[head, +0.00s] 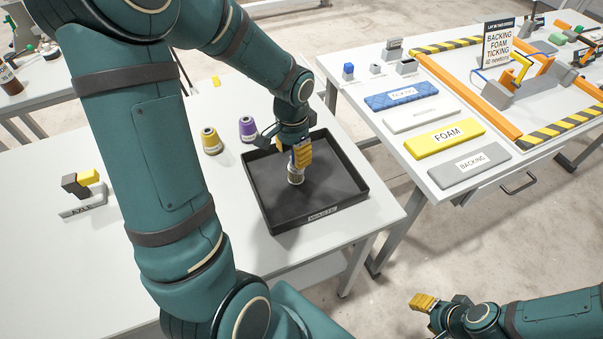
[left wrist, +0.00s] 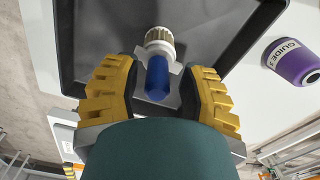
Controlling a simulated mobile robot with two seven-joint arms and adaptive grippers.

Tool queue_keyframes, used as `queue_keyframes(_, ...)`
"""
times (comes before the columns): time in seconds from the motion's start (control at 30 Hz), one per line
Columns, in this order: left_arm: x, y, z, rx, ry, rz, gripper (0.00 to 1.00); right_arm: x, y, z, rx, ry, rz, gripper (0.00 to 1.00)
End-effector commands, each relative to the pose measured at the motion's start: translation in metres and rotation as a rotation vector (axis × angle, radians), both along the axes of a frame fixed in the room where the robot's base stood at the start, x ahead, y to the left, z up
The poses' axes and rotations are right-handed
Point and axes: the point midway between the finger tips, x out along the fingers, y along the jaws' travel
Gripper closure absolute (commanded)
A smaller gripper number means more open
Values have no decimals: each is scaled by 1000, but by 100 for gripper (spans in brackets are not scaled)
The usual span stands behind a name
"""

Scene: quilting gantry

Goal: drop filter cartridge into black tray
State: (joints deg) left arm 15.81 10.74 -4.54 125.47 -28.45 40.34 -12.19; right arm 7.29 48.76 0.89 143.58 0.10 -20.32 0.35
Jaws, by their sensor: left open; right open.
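The filter cartridge (head: 296,177), with a pale ribbed end and a blue end, is inside the black tray (head: 340,185) on the white table. My left gripper (head: 301,154) is over the tray, just above the cartridge. In the left wrist view, its yellow fingers are spread, and the cartridge (left wrist: 158,70) shows between them with gaps on both sides. I cannot tell whether the cartridge rests on the tray floor; the gripper hides its upper part in the head view. My right gripper (head: 424,302) is open and empty, low at the right, away from the tray.
A second table at right holds labelled pads such as yellow FOAM (head: 444,138). A floor gap separates the tables.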

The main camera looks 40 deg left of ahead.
Motion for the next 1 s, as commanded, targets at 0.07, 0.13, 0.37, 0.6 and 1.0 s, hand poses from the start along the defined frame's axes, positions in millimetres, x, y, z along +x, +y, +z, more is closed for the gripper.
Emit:
queue_keyframes(0.07,1,0,9,1,-6,0,58,0,0,0,0,0,0,53)
queue_keyframes(0.13,1,0,20,1,-8,0,58,0,0,0,0,0,0,53)
queue_keyframes(0.37,1,0,67,2,-9,-1,58,0,0,0,0,0,0,53)
queue_keyframes(0.6,1,0,105,1,-5,-1,58,0,0,0,0,0,0,53)
queue_keyframes(1.0,0,0,117,0,-2,-1,58,0,0,0,0,0,0,53)
